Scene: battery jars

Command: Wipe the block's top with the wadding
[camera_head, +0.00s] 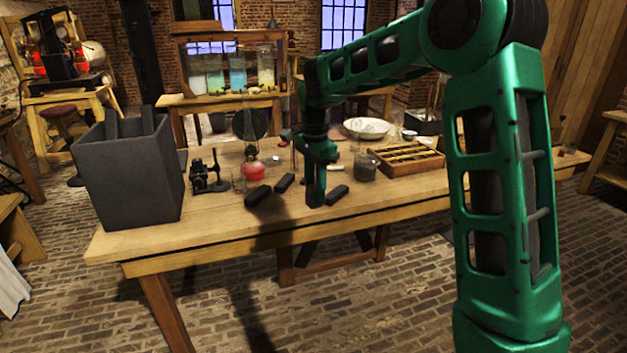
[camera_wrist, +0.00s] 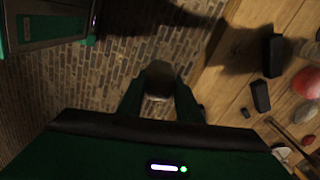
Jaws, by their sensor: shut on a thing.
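My gripper (camera_head: 316,192) hangs pointing down near the front edge of the table. In the wrist view its fingers (camera_wrist: 159,92) are shut on a small dull grey piece (camera_wrist: 159,76), perhaps the wadding, whose lower end looks paler. Three dark oblong blocks lie on the table: a left one (camera_head: 257,195), a middle one (camera_head: 284,183) and one just right of my gripper (camera_head: 338,194). Two dark blocks show in the wrist view, a larger one (camera_wrist: 273,55) and a smaller one (camera_wrist: 260,97). I cannot tell which one is the task's block. The held piece appears apart from them.
A large dark grey box (camera_head: 130,180) stands at the table's left end. A small black device (camera_head: 207,175), a red-based lamp (camera_head: 253,168), a dark jar (camera_head: 365,167), a compartmented wooden tray (camera_head: 408,160) and a white bowl (camera_head: 366,129) stand around. The table's (camera_head: 200,230) front strip is clear.

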